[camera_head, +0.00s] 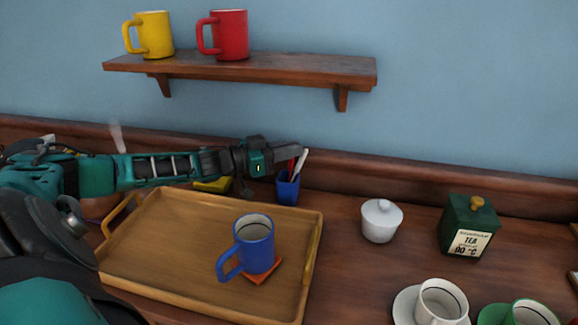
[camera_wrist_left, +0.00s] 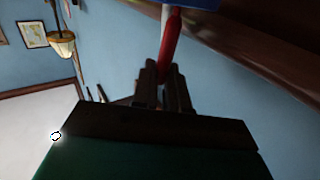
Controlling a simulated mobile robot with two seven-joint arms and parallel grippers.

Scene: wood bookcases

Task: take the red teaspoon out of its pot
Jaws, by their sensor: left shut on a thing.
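The blue pot (camera_head: 287,190) stands on the wooden counter just behind the tray's right back corner. The red teaspoon (camera_head: 291,166) stands in it beside a white utensil (camera_head: 301,163); its lower end is hidden inside the pot. My left gripper (camera_head: 297,146) reaches in from the left above the pot and is shut on the red teaspoon. In the left wrist view the red handle (camera_wrist_left: 171,38) runs from between the fingers (camera_wrist_left: 166,85) toward the blue pot (camera_wrist_left: 198,4) at the top edge. My right gripper is out of view.
A wooden tray (camera_head: 160,246) holds a blue mug (camera_head: 255,247) on an orange coaster. A white lidded bowl (camera_head: 381,221) and green tea tin (camera_head: 469,227) stand to the right. A shelf (camera_head: 270,69) with two mugs is above. Cups stand front right.

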